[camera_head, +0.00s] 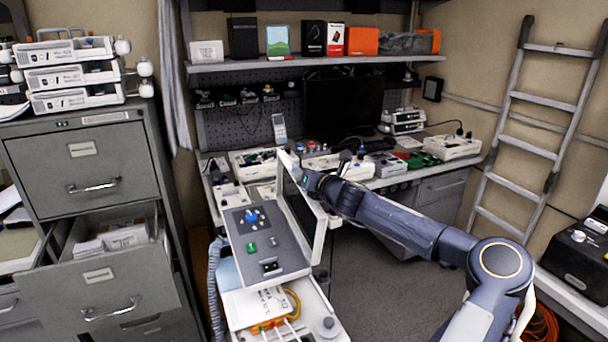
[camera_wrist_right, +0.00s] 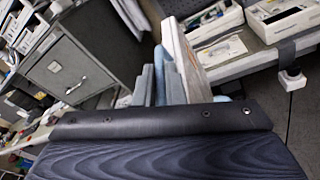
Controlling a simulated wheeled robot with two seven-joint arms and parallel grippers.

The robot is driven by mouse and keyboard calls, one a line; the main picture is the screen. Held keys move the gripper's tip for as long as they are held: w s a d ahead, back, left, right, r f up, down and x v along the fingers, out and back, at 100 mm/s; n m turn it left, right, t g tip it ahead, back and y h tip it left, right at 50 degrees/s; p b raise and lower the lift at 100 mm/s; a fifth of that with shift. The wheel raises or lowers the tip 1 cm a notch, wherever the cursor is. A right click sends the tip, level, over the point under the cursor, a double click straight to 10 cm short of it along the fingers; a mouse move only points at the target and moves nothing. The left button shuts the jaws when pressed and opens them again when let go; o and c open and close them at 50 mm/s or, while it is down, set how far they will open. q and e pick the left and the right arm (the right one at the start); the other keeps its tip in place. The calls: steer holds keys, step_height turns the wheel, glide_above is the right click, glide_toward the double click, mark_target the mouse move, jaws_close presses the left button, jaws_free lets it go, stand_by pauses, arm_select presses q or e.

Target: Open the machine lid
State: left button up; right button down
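The machine (camera_head: 262,250) stands on a cart in the head view, with a grey panel, a blue knob and a green button facing up. Its lid (camera_head: 318,232), pale-edged with a dark inner face, stands up steeply at the panel's right side, so the panel is uncovered. My right gripper (camera_head: 314,186) is at the lid's upper right edge, on its outer side. Its fingertips are partly hidden, so contact and opening are unclear. In the right wrist view the pale lid edge (camera_wrist_right: 182,58) rises close beside blue-grey finger parts. My left gripper is not in view.
A grey filing cabinet (camera_head: 85,170) with an open drawer stands to the left. A workbench with several devices and a dark monitor (camera_head: 343,106) is behind. A ladder (camera_head: 540,130) leans at the right. The floor (camera_head: 375,290) right of the cart is clear.

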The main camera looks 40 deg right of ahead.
steer(key=c, duration=1.5)
jaws_free()
steer(key=shift+d+f, duration=0.1)
steer(key=shift+f, duration=0.05)
steer(key=shift+s, duration=0.15)
steer(key=shift+s, duration=0.3)
steer(key=s, duration=0.2)
steer(key=s+b, duration=0.1)
steer(key=s, duration=0.1)
steer(key=s+a+b, duration=0.1)
steer(key=s, duration=0.1)
steer(key=shift+r, duration=0.35)
steer(key=shift+s+a+r, duration=0.1)
steer(key=shift+s+a, duration=0.05)
steer(key=shift+s, duration=0.3)
